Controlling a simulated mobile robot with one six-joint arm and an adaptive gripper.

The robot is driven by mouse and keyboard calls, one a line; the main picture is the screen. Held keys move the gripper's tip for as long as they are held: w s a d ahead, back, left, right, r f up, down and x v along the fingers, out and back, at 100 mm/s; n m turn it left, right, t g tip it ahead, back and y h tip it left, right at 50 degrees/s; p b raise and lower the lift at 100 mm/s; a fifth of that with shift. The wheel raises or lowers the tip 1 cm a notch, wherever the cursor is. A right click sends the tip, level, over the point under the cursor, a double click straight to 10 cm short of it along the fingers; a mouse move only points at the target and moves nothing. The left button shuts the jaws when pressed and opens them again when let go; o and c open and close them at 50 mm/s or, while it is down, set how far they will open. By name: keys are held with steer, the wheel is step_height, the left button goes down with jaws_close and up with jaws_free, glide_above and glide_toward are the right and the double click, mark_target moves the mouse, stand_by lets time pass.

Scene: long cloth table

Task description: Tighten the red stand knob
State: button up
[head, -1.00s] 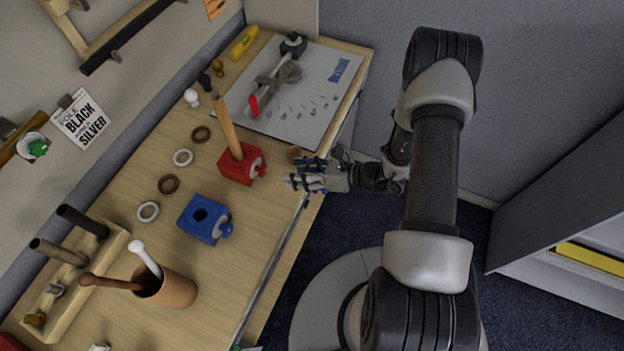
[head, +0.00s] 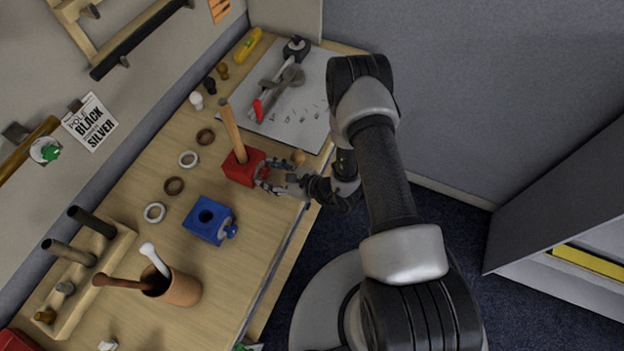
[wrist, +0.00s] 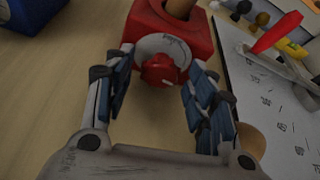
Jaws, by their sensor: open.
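The red stand (head: 240,168) sits on the wooden table with a wooden pole (head: 231,128) standing upright in it. Its red knob (wrist: 160,70) faces my gripper in the wrist view, with a pale round plate behind it on the stand's face. My gripper (wrist: 158,88) is open, with one finger on each side of the knob. I cannot tell whether the fingers touch it. In the head view my gripper (head: 268,176) is at the stand's right side and hides most of the knob.
A blue stand (head: 207,222) with its own knob is nearby, toward the front. A wooden ball (head: 298,157) lies close beside my gripper, by the white sheet (head: 310,85). Several rings lie left of the stands. A cup (head: 182,290) stands near the front.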

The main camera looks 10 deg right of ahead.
steer(key=p+v, duration=0.1)
steer(key=v, duration=1.7)
steer(key=shift+a+r+n+g+y+b, duration=0.4)
steer(key=shift+a+r+n, duration=0.3)
steer(key=shift+r, duration=0.15)
steer(key=shift+a+r+n+g+y+b, duration=0.3)
steer(key=shift+a+r+n+b, duration=0.1)
steer(key=shift+a+r+n, duration=0.4)
steer(key=shift+w+d+r, duration=0.1)
steer(key=shift+r, duration=0.05)
steer(key=s+a+r+n+g+h+b, duration=0.1)
steer(key=s+a+r+n+g+b, duration=0.2)
steer(key=r+n, duration=0.4)
steer(key=s+a+r+n+g+h+b, duration=0.1)
steer(key=s+a+r+n+g, duration=0.1)
steer(key=s+r+n+g, duration=0.4)
steer(key=s+d+r+n+t+h+b, duration=0.4)
steer(key=s+d+r+n+t+h, duration=0.2)
steer(key=d+r+n+h, duration=0.2)
steer(key=shift+d+r+h+b, duration=0.3)
steer(key=shift+d+r+h, duration=0.1)
steer(key=shift+h, duration=0.4)
